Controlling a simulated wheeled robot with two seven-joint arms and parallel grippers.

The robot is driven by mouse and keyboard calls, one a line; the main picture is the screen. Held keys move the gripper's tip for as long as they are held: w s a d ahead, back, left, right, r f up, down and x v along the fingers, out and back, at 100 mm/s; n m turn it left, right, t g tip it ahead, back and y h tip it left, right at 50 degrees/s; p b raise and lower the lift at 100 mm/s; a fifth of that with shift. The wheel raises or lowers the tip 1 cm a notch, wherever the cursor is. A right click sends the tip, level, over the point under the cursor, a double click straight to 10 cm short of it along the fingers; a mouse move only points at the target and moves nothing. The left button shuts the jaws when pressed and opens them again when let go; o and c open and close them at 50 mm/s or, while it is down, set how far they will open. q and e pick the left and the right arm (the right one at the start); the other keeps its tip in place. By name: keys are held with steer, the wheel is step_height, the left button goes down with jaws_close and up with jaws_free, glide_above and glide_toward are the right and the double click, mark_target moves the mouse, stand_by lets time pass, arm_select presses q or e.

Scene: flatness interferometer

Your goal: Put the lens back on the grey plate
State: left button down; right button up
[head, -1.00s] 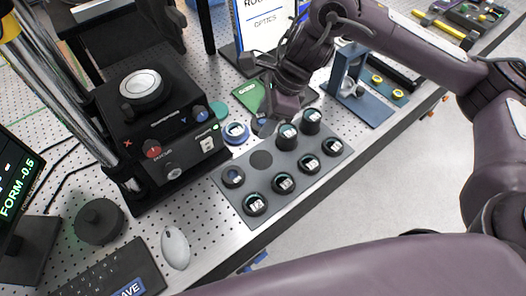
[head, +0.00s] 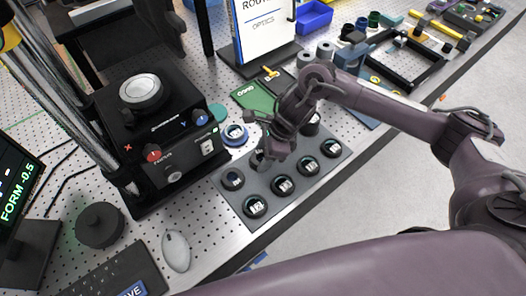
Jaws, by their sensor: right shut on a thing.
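The grey plate (head: 257,183) lies on the perforated bench top, with several round black lenses standing on it in two rows. My right gripper (head: 265,155) is over the back row of the plate, shut on a small dark round lens (head: 258,161). The lens is at the plate's bare round spot. I cannot tell whether it touches the plate. The gripper and wrist hide part of the back row. A lens (head: 232,180) stands to the left of the held one. My left gripper is not in view.
The black instrument (head: 165,125) stands to the left. The bench's front edge runs close to the plate. A mouse (head: 175,250) lies at front left.

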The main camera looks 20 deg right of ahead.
mark_target(262, 155)
steer(key=o, duration=1.1)
steer(key=b+v, duration=0.1)
steer(key=v, duration=0.4)
steer(key=shift+d+r+b, duration=0.1)
steer(key=shift+b, duration=0.2)
steer(key=v, duration=0.6)
steer(key=shift+s+d+r, duration=0.1)
steer(key=shift+d+r, duration=0.05)
steer(key=shift+r, duration=0.25)
